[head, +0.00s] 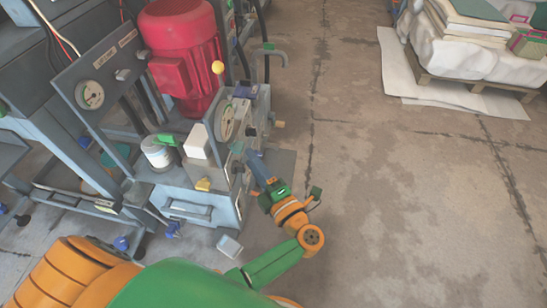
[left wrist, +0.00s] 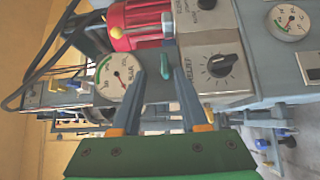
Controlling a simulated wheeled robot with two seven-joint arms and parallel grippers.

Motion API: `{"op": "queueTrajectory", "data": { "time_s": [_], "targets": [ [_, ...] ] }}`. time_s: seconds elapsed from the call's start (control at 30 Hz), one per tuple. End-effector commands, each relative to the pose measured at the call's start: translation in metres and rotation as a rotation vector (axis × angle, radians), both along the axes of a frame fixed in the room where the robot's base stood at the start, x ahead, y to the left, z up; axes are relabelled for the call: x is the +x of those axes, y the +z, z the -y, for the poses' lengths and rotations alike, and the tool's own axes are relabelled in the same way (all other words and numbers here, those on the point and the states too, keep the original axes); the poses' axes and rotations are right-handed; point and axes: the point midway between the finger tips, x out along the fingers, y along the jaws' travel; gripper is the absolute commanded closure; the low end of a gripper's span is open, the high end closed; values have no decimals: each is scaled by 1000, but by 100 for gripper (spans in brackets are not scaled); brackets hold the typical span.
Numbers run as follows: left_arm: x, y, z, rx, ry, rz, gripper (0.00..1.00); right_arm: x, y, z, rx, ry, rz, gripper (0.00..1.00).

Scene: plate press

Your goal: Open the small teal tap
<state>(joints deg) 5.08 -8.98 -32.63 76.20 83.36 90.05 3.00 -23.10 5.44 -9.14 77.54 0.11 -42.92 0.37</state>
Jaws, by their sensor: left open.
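The small teal tap (left wrist: 165,67) shows in the left wrist view as a narrow lever on the grey panel, between a dial gauge and a black knob. My left gripper (left wrist: 159,62) is open, with one finger to each side of the tap in the picture. I cannot tell whether either finger touches it. My right gripper is in neither view.
A BAR gauge (left wrist: 120,76) and a black pointer knob (left wrist: 218,65) flank the tap closely. A red motor (head: 182,45) and a yellow ball knob (head: 217,67) stand above on the machine. A loaded pallet (head: 475,80) is at the far right. The floor between is clear.

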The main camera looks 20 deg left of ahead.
Motion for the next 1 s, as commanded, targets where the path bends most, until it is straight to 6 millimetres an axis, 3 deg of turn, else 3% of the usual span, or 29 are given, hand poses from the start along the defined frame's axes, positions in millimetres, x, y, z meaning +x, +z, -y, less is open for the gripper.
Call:
{"op": "queueTrajectory", "data": {
  "time_s": [0.03, 0.4, 0.7, 0.73, 0.9, 1.0],
  "targets": [
    [-3, -10, -1, -29, 26, 9, 56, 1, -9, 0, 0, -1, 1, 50],
    [27, -6, -55, -42, 43, 9, 56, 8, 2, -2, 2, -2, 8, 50],
    [32, -6, -62, -44, 41, 6, 56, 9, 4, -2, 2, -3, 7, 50],
    [32, -6, -62, -44, 41, 6, 59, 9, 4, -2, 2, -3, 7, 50],
    [31, -6, -62, -43, 41, 5, 100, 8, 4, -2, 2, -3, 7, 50],
    [31, -6, -62, -43, 41, 5, 100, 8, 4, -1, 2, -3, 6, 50]
  ]
}}
